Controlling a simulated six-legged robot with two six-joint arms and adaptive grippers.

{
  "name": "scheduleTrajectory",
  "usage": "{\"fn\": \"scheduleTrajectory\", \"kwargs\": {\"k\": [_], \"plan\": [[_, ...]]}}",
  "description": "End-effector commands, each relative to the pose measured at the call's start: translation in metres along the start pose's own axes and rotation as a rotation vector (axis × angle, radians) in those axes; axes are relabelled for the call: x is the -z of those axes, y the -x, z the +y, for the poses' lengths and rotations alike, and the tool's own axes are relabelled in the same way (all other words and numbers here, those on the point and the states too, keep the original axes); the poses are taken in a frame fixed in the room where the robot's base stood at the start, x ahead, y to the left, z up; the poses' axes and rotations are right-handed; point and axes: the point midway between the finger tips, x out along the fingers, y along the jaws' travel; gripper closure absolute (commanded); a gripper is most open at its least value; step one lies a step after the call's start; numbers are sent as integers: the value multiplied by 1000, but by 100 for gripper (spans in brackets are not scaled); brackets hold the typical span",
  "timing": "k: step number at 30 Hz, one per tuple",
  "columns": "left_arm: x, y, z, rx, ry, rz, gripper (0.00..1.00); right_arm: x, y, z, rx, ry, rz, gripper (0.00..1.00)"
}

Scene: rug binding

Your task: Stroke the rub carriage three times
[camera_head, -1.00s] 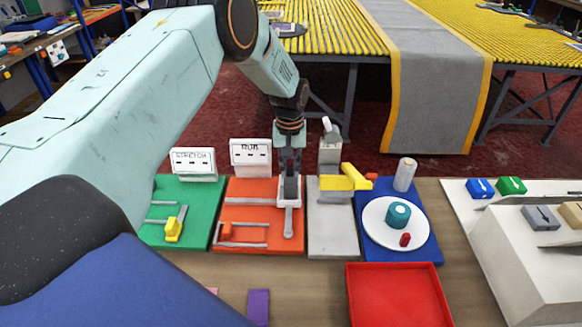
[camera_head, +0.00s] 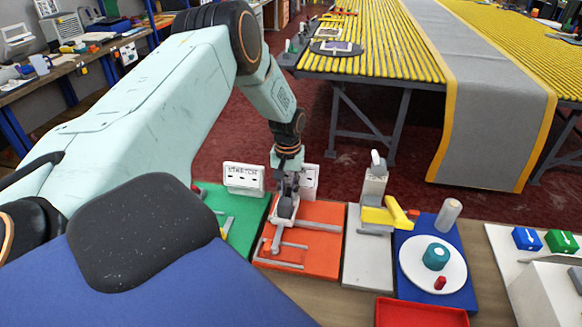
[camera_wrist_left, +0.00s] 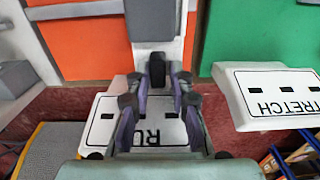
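The orange rub board (camera_head: 322,220) carries grey rails and stands between the green stretch board (camera_head: 250,208) and a grey board. The pale grey rub carriage (camera_head: 277,240) is at the board's left side, partly hidden by my gripper. My left gripper (camera_head: 286,205) points down over the carriage. In the left wrist view, its fingers (camera_wrist_left: 157,88) are close on both sides of the carriage's dark knob (camera_wrist_left: 157,66) and look shut on it. The RUB sign (camera_head: 309,180) is partly hidden behind the gripper.
The grey board (camera_head: 368,262) holds a yellow-handled tool (camera_head: 385,215). The STRETCH sign (camera_head: 244,178) stands close to the gripper's left.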

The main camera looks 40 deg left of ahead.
Motion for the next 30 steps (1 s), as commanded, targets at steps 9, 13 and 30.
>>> {"fn": "scheduleTrajectory", "kwargs": {"k": [9,13,30], "plan": [[0,0,-1,1,1,1,60,0,0,0,0,0,-1,60],[0,0,-1,0,1,1,60,0,0,0,0,0,-1,60],[1,78,1,-3,2,5,60,0,0,0,0,0,0,60]]}}
